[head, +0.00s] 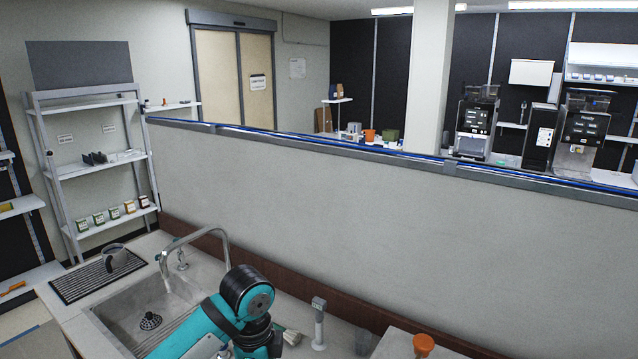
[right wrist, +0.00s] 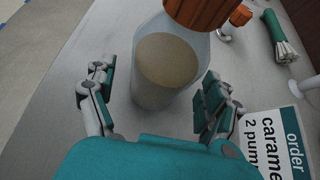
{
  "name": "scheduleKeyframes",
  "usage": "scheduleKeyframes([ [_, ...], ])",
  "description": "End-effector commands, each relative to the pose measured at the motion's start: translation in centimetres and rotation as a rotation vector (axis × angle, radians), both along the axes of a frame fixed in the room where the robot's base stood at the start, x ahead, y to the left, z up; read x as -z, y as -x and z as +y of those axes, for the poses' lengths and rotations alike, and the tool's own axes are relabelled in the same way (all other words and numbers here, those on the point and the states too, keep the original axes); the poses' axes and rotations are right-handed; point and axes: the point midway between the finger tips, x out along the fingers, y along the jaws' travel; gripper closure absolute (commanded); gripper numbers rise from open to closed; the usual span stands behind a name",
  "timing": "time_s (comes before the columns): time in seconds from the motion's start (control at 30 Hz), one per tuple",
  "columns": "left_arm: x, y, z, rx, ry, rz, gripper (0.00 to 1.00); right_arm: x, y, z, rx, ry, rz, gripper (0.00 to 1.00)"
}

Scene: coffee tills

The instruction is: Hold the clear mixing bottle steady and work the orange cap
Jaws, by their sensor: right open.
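The clear mixing bottle (right wrist: 162,70) stands upright on the grey counter in the right wrist view, with tan contents inside. Its ribbed orange cap (right wrist: 205,12) sits on top and is cut off by the upper edge. My right gripper (right wrist: 157,80) is open, with one finger on each side of the bottle; I cannot tell whether either touches it. In the head view, an orange cap (head: 424,343) shows at the bottom right, with what is under it mostly cut off. A teal arm of mine reaches in at the bottom, but no gripper is visible there.
An order card (right wrist: 275,145) lies right of the bottle. A brush (right wrist: 282,40) and a small orange-topped item (right wrist: 238,18) are behind it. The head view shows a sink (head: 140,310) with a faucet (head: 200,245), a drying mat (head: 97,275) and a long partition (head: 380,230).

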Motion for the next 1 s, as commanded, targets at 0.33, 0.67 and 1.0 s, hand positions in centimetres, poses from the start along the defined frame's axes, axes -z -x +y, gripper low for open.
scheduleKeyframes([
  [0.33, 0.0, 0.0, 0.0, 0.0, 0.0, 0.0, 0.41, -3.2, 2.9, -4.4, 0.001, 0.003, -0.002, 0.15],
  [0.67, 0.0, 0.0, 0.0, 0.0, 0.0, 0.0, 0.41, -5.8, 5.0, -7.7, 0.0, 0.002, 0.0, 0.15],
  [1.0, 0.0, 0.0, 0.0, 0.0, 0.0, 0.0, 0.41, -6.1, 5.3, -8.0, -0.001, 0.002, 0.0, 0.15],
])
